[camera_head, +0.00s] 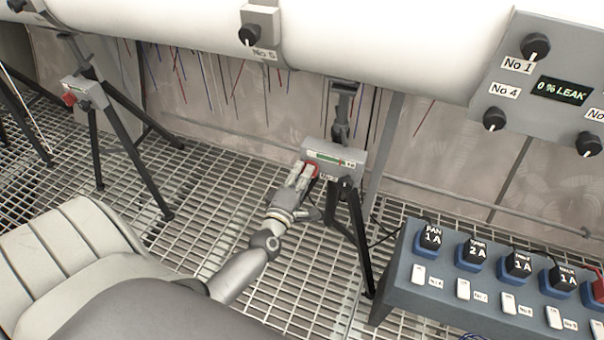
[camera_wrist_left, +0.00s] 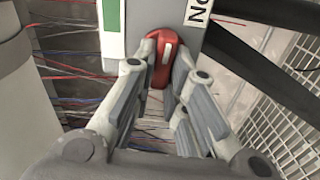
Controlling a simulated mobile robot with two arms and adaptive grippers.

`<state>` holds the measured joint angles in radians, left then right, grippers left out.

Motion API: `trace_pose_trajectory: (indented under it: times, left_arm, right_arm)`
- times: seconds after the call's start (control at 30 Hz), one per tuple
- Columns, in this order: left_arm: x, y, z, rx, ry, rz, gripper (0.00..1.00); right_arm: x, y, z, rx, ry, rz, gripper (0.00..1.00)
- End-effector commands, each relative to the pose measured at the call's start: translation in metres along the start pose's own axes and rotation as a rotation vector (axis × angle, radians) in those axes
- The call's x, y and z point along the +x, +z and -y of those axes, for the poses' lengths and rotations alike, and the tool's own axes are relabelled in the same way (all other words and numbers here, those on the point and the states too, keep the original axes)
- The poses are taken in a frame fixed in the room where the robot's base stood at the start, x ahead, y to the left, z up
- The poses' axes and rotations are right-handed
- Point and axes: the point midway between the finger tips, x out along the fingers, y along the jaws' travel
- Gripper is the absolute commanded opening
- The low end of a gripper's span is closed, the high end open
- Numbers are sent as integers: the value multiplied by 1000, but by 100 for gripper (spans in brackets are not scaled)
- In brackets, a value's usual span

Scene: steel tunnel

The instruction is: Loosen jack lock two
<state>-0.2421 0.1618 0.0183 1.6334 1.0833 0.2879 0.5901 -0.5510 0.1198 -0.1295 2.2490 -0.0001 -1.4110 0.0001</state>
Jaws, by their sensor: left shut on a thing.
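The jack with the red lock knob stands on a black tripod under the white pipe in the middle of the head view. Its grey box (camera_head: 334,158) has a green and white gauge and a label partly hidden by my gripper. My left gripper (camera_head: 307,172) is at the box's lower left side, shut on the red lock knob (camera_wrist_left: 163,58). In the wrist view the knob sits between the fingertips (camera_wrist_left: 162,70), with a white mark on its face. The label's number is cut off there. My right gripper is in neither view.
Another jack (camera_head: 86,93) with a red knob stands at the left. A blue-grey switch box (camera_head: 400,292) with several plugs is at the lower right. A valve panel (camera_head: 560,70) reads 0 % LEAK. The floor is open steel grating (camera_head: 190,220).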

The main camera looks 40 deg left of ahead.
Motion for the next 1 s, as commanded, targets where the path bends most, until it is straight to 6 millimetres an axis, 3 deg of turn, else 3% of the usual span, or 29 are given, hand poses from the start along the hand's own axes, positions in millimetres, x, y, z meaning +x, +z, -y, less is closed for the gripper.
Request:
trace_pose_trajectory:
  times: [0.3, 0.33, 0.5, 0.83, 1.0]
  left_arm:
    - [0, 0, 1, 0, -2, 1, 0]
    - [0, 0, 1, 0, -2, 1, 16]
    - [0, 0, 1, 0, -1, 0, 35]
    - [-2, 0, 1, 0, -1, 0, 35]
    - [-22, 0, 2, 1, -4, 1, 35]
  right_arm:
    - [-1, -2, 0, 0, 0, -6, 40]
    - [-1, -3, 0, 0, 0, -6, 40]
    - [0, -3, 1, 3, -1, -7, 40]
    - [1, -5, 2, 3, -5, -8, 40]
    - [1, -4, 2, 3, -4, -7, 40]
